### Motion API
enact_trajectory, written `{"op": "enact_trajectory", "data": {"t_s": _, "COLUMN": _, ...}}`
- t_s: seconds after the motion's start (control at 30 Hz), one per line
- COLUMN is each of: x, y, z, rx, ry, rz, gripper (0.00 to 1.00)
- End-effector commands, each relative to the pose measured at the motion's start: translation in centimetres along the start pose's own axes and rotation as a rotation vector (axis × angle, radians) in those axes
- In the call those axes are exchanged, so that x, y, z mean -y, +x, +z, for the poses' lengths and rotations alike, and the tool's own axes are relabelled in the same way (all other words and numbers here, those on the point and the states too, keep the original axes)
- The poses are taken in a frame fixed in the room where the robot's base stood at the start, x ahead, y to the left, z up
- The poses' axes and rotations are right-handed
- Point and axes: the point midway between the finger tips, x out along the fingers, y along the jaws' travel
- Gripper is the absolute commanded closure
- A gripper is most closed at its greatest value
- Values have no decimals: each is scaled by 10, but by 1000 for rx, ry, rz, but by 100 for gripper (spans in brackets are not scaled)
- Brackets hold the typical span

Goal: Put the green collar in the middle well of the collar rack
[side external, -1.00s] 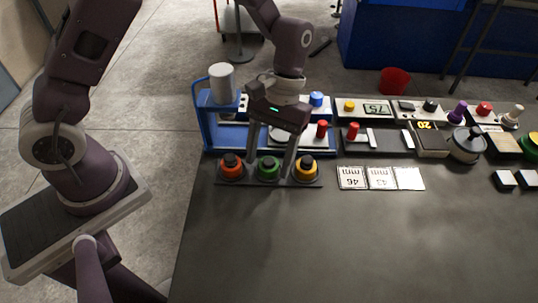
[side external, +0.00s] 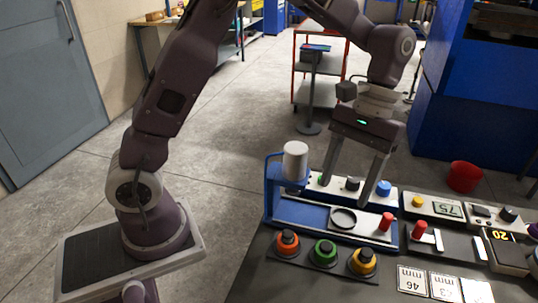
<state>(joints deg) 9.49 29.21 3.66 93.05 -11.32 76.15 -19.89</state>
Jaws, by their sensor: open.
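The green collar (side external: 324,253) sits upright with its black top at the middle place of the dark collar rack (side external: 304,262). An orange collar (side external: 287,244) is to its left and a yellow collar (side external: 363,262) to its right. How deep the green collar sits in its well cannot be seen. My gripper (side external: 344,196) is open and empty, its fingers pointing down. It is clear of the green collar, up and behind it in the picture, over the blue press and control panel area.
The blue press (side external: 275,197) with a white cylinder (side external: 296,161), a black ring (side external: 344,218) and a red knob (side external: 386,221) stands behind the rack. Number cards (side external: 444,287) lie to the right. A red bucket (side external: 464,176) is beyond the table. The tabletop in front of the rack looks clear.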

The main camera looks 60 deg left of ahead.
Motion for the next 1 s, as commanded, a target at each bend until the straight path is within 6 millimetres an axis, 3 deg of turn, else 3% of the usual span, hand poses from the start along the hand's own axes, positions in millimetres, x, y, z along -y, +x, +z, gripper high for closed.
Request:
{"op": "enact_trajectory", "data": {"t_s": 0.1, "x": 26, "y": -36, "z": 36, "rx": -152, "ry": 63, "rz": 43, "gripper": 39}}
{"op": "enact_trajectory", "data": {"t_s": 0.2, "x": 56, "y": -56, "z": 77, "rx": -322, "ry": 137, "rz": 66, "gripper": 39}}
{"op": "enact_trajectory", "data": {"t_s": 0.3, "x": 88, "y": -59, "z": 117, "rx": -509, "ry": 213, "rz": 66, "gripper": 39}}
{"op": "enact_trajectory", "data": {"t_s": 0.43, "x": 116, "y": -45, "z": 152, "rx": -708, "ry": 289, "rz": 38, "gripper": 39}}
{"op": "enact_trajectory", "data": {"t_s": 0.63, "x": 132, "y": -28, "z": 167, "rx": -833, "ry": 334, "rz": 4, "gripper": 39}}
{"op": "enact_trajectory", "data": {"t_s": 1.0, "x": 132, "y": -28, "z": 167, "rx": -833, "ry": 335, "rz": 3, "gripper": 39}}
